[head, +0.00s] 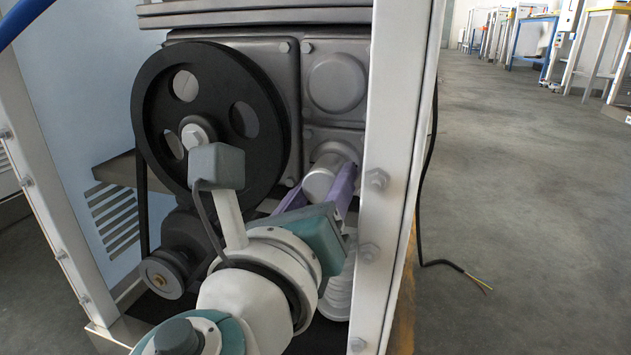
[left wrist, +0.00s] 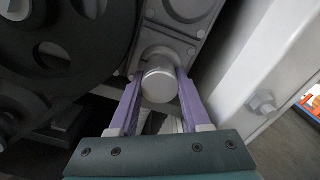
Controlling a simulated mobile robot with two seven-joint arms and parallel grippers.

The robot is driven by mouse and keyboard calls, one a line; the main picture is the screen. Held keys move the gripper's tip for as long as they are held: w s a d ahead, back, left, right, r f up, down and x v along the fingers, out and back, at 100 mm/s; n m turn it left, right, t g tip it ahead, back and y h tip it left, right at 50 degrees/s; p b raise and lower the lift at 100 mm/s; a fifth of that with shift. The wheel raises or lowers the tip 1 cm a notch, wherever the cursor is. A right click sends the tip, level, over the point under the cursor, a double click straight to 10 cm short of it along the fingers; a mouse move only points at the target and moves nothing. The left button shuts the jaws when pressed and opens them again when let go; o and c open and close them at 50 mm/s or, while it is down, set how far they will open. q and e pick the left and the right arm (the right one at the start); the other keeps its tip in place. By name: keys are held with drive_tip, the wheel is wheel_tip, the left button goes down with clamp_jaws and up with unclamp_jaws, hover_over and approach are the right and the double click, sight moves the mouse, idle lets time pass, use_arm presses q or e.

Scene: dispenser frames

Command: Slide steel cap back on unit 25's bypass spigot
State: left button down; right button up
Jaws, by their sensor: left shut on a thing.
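The steel cap (head: 322,177) is a smooth grey cylinder at the lower right of the machine's front. It also shows in the left wrist view (left wrist: 158,86), round end toward the camera. My left gripper (head: 328,186) is shut on it, with one purple finger on each side. Behind the cap is a round grey boss (head: 334,151) on the casing, also visible in the left wrist view (left wrist: 159,56). The cap overlaps it in both views, so the spigot is hidden and I cannot tell whether the cap sits on it. No unit number is readable. My right gripper is not in view.
A large black pulley wheel (head: 262,133) with a belt is close left of my gripper. A white frame post (head: 393,150) with bolts stands close on the right. A black cable (head: 430,200) with bare ends lies on the floor.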

use_arm(q)
drive_tip(key=shift+c, duration=1.4)
unclamp_jaws()
drive_tip(key=shift+w, duration=0.1)
drive_tip(key=shift+s+a, duration=0.1)
drive_tip(key=shift+s, duration=0.1)
drive_tip(key=p+v, duration=0.2)
drive_tip(key=v, duration=0.7)
drive_tip(key=shift+s, duration=0.25)
drive_tip(key=shift+a+r, duration=0.1)
